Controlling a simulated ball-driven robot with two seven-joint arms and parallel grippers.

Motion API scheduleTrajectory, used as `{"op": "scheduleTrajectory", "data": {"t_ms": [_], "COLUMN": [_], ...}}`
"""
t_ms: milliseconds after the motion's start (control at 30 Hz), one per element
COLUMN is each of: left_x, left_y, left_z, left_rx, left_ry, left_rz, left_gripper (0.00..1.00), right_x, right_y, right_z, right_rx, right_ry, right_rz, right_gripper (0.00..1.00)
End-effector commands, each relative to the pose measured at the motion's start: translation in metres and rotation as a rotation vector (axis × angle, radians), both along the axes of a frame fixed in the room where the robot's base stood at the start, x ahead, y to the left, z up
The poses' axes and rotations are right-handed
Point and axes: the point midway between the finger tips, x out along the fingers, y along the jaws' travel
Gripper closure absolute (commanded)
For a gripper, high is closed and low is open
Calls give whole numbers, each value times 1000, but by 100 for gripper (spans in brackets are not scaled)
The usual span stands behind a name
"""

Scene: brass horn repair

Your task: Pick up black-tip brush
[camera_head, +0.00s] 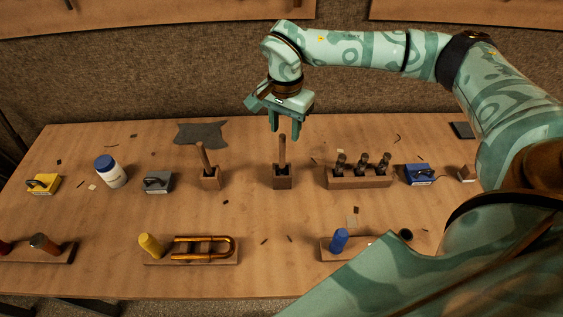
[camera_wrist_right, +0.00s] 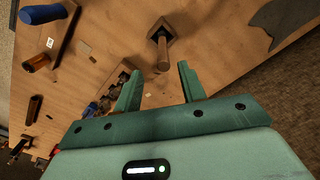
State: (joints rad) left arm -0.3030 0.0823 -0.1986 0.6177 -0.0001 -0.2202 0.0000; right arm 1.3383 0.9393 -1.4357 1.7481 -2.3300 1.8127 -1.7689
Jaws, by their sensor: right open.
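Two wooden handles stand upright in small dark wooden blocks. One handle (camera_head: 282,155) is in the middle of the table in its block (camera_head: 283,183), the other handle (camera_head: 203,157) stands to its left. Their lower ends are hidden in the blocks, so I cannot tell which has a black tip. My right gripper (camera_head: 284,128) is open and empty, fingers down, just above the middle handle's top. In the right wrist view, that handle (camera_wrist_right: 163,55) shows just beyond the open fingertips (camera_wrist_right: 158,82), not between them. My left gripper is not in view.
A wooden rack (camera_head: 360,182) with three dark-topped tools stands right of the middle block. A blue box (camera_head: 420,174), grey box (camera_head: 158,182), yellow box (camera_head: 43,184) and white jar (camera_head: 110,171) stand around. A board with brass tubing (camera_head: 203,248) lies in front.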

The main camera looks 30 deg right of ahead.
Motion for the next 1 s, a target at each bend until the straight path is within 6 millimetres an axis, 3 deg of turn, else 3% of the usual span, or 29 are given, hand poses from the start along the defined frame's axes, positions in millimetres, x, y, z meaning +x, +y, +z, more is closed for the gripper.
{"op": "scheduleTrajectory", "data": {"t_ms": [233,500,767,933,1000], "left_x": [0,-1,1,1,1], "left_y": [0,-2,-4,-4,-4], "left_z": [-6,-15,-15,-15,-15], "left_rx": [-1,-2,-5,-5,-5], "left_ry": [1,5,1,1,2], "left_rz": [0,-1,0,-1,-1], "left_gripper": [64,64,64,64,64], "right_x": [1,4,4,4,4], "right_y": [2,5,5,5,5], "right_z": [-24,-65,-68,-68,-68], "right_rx": [2,2,2,2,2], "right_ry": [1,2,-1,-1,-1], "right_rz": [-1,-1,0,-1,-1], "right_gripper": [59,59,59,100,100]}}
